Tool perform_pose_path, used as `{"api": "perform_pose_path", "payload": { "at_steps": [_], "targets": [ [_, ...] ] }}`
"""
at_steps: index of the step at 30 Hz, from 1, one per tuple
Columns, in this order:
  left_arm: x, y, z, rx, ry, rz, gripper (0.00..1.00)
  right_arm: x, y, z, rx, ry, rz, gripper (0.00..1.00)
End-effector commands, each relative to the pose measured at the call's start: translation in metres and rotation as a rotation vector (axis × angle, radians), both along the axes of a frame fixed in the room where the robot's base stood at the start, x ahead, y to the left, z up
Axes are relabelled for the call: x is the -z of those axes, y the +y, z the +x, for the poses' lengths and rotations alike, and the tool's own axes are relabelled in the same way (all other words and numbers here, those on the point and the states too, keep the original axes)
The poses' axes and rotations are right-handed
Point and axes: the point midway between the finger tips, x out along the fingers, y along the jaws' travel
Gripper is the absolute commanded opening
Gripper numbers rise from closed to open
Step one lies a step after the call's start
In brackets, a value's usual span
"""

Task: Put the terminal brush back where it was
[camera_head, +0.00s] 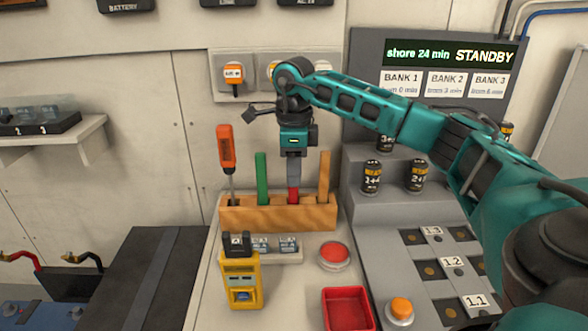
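A wooden rack (270,217) on the bench holds a row of upright tools. They are an orange-handled screwdriver (227,150), a green strip-like handle (262,180), a red handle (293,195) and a tan wooden handle (324,175). I cannot tell for sure which is the terminal brush; no bristles show. My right gripper (293,180) points straight down over the rack, with its fingers at the red handle and hiding its upper part. The fingers show edge-on, so their gap is hidden. My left gripper is not in view.
In front of the rack are a yellow meter (240,280), a red button (334,254) and a red tray (347,310). At right, a grey stepped stand holds dark batteries (371,176) beside a slotted panel (440,260). A wall display (450,54) reads STANDBY.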

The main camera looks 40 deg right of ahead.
Motion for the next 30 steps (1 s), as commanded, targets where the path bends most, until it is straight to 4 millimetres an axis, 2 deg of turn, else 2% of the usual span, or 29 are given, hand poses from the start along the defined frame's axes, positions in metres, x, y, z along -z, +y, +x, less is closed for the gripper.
{"api": "perform_pose_path", "payload": {
  "at_steps": [1, 8, 17, 22, 30],
  "targets": [
    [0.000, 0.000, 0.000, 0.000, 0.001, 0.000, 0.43, 0.000, 0.000, 0.000, 0.000, 0.000, 0.000, 0.24],
    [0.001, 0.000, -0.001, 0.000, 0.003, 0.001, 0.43, 0.000, 0.000, 0.000, 0.000, 0.001, -0.001, 0.46],
    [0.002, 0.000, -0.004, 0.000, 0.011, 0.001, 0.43, -0.004, 0.000, 0.000, 0.000, 0.000, 0.000, 0.46],
    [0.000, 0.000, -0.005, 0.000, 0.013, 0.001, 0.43, -0.029, 0.000, 0.001, 0.000, -0.004, 0.001, 0.46],
    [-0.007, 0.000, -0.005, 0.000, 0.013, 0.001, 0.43, -0.088, 0.000, 0.001, 0.000, -0.004, 0.001, 0.46]
  ]
}}
